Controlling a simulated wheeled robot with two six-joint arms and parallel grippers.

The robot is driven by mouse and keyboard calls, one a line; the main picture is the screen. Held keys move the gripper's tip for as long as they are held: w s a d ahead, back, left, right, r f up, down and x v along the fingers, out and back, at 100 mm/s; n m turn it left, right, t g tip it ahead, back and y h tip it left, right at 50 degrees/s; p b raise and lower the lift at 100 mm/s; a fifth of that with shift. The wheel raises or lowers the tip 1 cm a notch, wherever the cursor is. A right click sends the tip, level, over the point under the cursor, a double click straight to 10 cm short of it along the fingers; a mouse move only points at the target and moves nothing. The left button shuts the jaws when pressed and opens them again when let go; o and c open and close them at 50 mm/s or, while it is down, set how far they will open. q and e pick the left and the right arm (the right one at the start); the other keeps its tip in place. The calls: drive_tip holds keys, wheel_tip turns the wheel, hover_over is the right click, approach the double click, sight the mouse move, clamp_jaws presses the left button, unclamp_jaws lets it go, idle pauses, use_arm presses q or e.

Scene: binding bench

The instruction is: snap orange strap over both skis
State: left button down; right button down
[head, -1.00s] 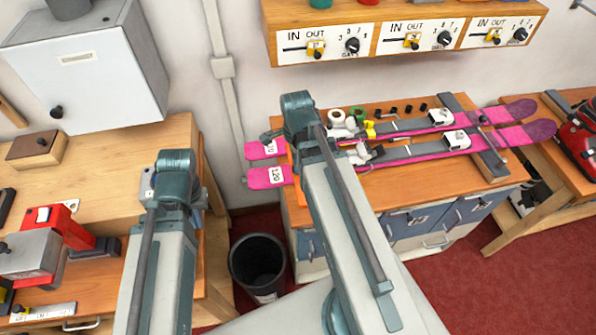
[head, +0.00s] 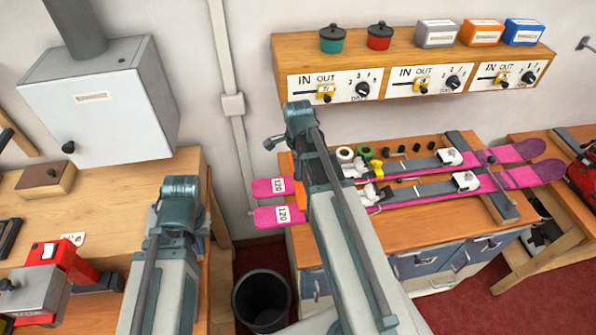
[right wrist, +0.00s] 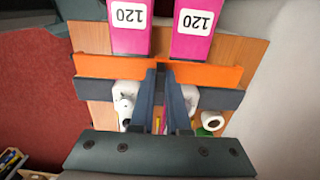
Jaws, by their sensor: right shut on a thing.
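Two pink skis (head: 510,178) lie side by side on the bench, their ends labelled 120 toward the left. In the right wrist view the labelled ends (right wrist: 130,38) (right wrist: 192,40) are at the top. The orange strap (right wrist: 212,75) spans across both skis there, beside a dark bar (right wrist: 222,98). My right gripper (right wrist: 163,68) is shut on the strap at its middle, between the two skis. Whether the strap's ends are fastened I cannot tell. In the head view my right arm hides this spot. My left arm is at the left, its fingers hidden.
The bench (head: 420,237) has drawers, with small rolls and knobs behind the skis. A dial shelf (head: 400,60) hangs above. A black bin (head: 262,300) stands on the floor at left. A grey cabinet (head: 95,105) and red machine (head: 70,262) are further left.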

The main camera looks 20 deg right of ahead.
drive_tip(key=shift+f+b, duration=2.25)
drive_tip(key=shift+f, duration=0.35)
drive_tip(key=shift+r, duration=0.1)
drive_tip(key=shift+c, duration=1.7)
unclamp_jaws()
drive_tip(key=shift+r, duration=0.1)
drive_tip(key=shift+r+p, duration=4.95)
drive_tip(key=shift+p, duration=0.15)
